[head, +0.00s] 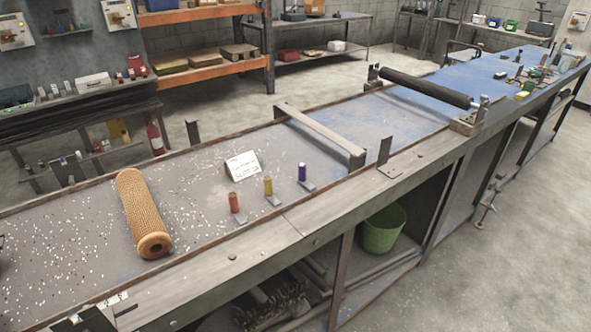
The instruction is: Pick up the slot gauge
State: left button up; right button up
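No part is clearly marked as the slot gauge. Neither of my grippers is in view.
The long bench (200,166) has a raised rim and scattered white flecks. A crossbar (318,134) spans it, and a dark roller (425,88) lies beyond. Upright metal brackets (384,152) stand at the edges. A green bucket (382,230) sits beneath.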

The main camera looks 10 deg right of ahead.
aim_at(267, 181)
jog(key=u, duration=0.8)
jog(key=k+l+u, duration=0.1)
jog(key=u, duration=0.3)
jog(key=k+l+u, duration=0.2)
jog(key=u, duration=0.2)
jog(key=k+l+u, duration=0.15)
jog(key=u, duration=0.25)
